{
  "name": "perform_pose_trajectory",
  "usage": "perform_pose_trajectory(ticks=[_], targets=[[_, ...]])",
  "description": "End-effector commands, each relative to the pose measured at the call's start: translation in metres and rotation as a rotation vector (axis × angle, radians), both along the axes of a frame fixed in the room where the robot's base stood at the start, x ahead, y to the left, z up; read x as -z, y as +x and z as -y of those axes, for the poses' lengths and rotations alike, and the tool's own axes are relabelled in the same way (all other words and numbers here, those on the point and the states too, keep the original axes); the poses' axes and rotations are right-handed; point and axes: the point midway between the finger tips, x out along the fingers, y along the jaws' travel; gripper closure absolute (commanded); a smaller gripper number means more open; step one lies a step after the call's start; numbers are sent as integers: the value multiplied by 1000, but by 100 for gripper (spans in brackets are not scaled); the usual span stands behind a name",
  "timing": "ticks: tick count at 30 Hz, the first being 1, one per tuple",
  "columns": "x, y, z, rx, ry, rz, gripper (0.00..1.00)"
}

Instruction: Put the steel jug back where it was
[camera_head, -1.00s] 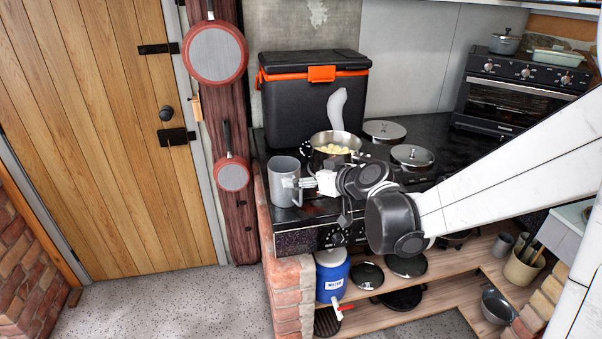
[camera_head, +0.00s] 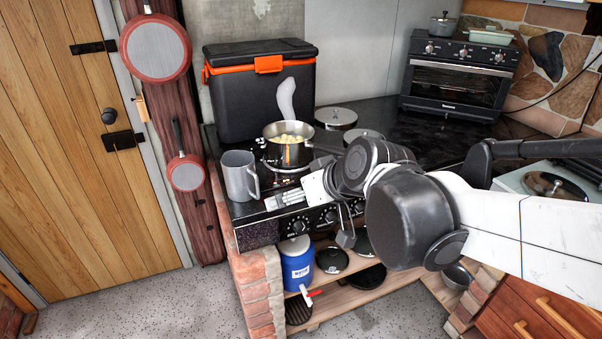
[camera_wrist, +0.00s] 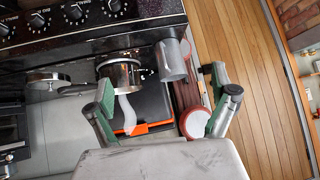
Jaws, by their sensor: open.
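The steel jug (camera_head: 239,176) stands upright on the front left corner of the black stove top, its handle facing right. In the wrist view the jug (camera_wrist: 171,60) shows between and beyond my open fingers, nearer the right one. My gripper (camera_head: 284,200) is just right of the jug in the head view, low by the stove's front edge, and looks empty. A gap shows between the fingertips and the jug's handle. In the wrist view my gripper (camera_wrist: 162,88) has its two fingers wide apart with nothing between the tips.
A pot with pale food (camera_head: 290,152) stands close behind the jug, with a white utensil in it. A black cooler with orange trim (camera_head: 258,95) is at the back. Knobs line the stove front.

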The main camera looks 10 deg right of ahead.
Motion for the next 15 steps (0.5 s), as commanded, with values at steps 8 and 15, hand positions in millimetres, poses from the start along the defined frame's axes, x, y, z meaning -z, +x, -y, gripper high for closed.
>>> perform_pose_trajectory(ticks=[8,15], targets=[[9,-82,37,161,-64,-121,8],[17,-126,62,274,-106,-176,8]])
